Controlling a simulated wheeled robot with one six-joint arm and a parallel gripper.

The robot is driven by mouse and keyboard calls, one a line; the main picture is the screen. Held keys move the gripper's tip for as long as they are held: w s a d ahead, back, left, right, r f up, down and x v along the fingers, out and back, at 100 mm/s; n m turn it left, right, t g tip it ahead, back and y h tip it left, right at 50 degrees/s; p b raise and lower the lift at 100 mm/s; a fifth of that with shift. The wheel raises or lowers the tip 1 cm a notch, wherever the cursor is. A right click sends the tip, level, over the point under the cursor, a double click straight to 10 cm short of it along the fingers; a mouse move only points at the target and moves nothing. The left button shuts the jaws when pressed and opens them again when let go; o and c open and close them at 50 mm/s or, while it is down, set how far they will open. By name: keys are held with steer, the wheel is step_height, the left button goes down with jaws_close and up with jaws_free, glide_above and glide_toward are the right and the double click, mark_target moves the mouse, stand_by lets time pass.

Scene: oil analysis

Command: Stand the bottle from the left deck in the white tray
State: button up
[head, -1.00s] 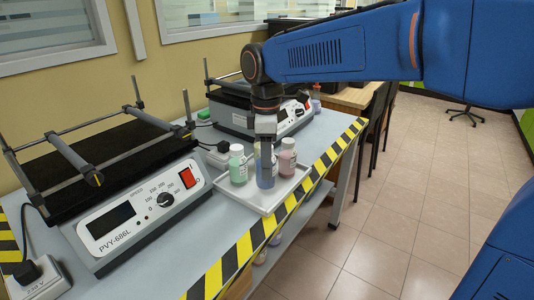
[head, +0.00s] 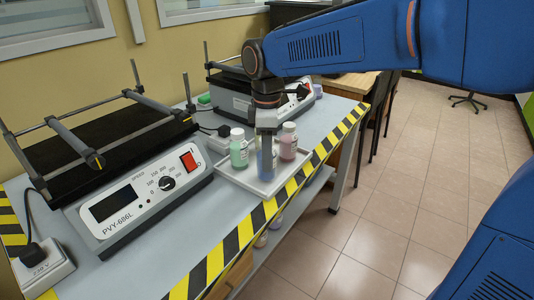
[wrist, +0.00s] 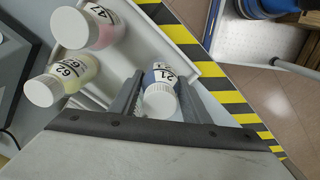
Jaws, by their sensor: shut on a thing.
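My gripper (head: 266,140) points down over the white tray (head: 254,186) and is shut on the blue bottle (head: 266,163). In the wrist view the bottle, white-capped and labelled 21 (wrist: 160,97), sits between the two fingers. It looks upright, at the tray's front part; the fingers hide part of it, and I cannot tell whether its base touches the tray floor. The left deck (head: 100,155) is bare and black.
The left shaker (head: 140,200) with bars and knob stands left of the tray. A second shaker (head: 240,102) stands behind it. Yellow-black tape (head: 262,215) marks the bench's front edge. A power socket (head: 42,265) is at the near left.

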steer(key=shift+f, duration=0.5)
steer(key=o, duration=1.4)
step_height(320, 180, up, 17)
steer(key=s+d+f+m+t, duration=0.1)
steer(key=s+d+f+m, duration=0.35)
steer(key=d, duration=0.45)
steer(key=s+d+f+m+t, duration=0.1)
steer(key=s+d+f+m, duration=0.3)
steer(key=d, duration=0.5)
steer(key=s+d+f+m+t, duration=0.1)
steer(key=s+d+f+m, duration=0.2)
steer(key=s+f, duration=0.1)
steer(key=s+d+f+m+t, duration=0.1)
steer(key=s+d+f+m, duration=0.2)
steer(key=s+f, duration=0.1)
steer(key=s+d+f+m, duration=0.3)
steer(key=s+f, duration=0.1)
steer(key=shift+s+f+t, duration=0.1)
steer(key=shift+f+t, duration=0.3)
